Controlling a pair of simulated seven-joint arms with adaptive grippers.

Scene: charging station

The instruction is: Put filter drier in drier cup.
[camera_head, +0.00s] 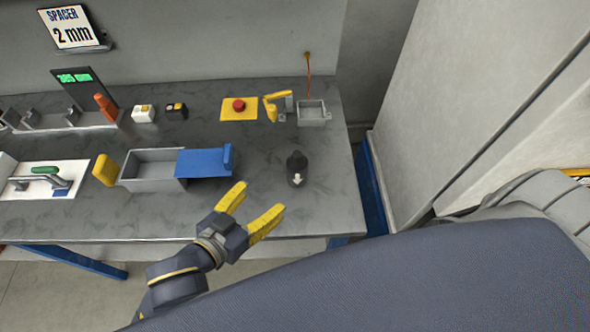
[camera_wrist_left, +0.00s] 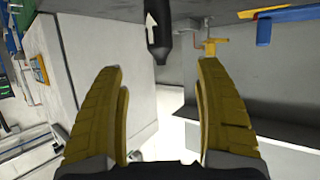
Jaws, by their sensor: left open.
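The filter drier (camera_head: 297,168) is a dark cylinder with a white arrow, standing upright on the table right of the blue-lidded box. In the left wrist view the filter drier (camera_wrist_left: 158,30) shows at the top centre, beyond the fingertips and between their lines. My left gripper (camera_head: 260,200) is open and empty, near the table's front edge, to the left and front of the drier and apart from it. A small grey open-topped box (camera_head: 313,113) at the back right may be the drier cup; I cannot tell for sure. My right gripper is not in view.
A grey box (camera_head: 152,171) with a blue lid (camera_head: 205,161) and yellow handle stands left of the drier. A red button on a yellow base (camera_head: 239,108) and a yellow lever (camera_head: 271,107) are behind. The table (camera_head: 255,150) is clear around the drier.

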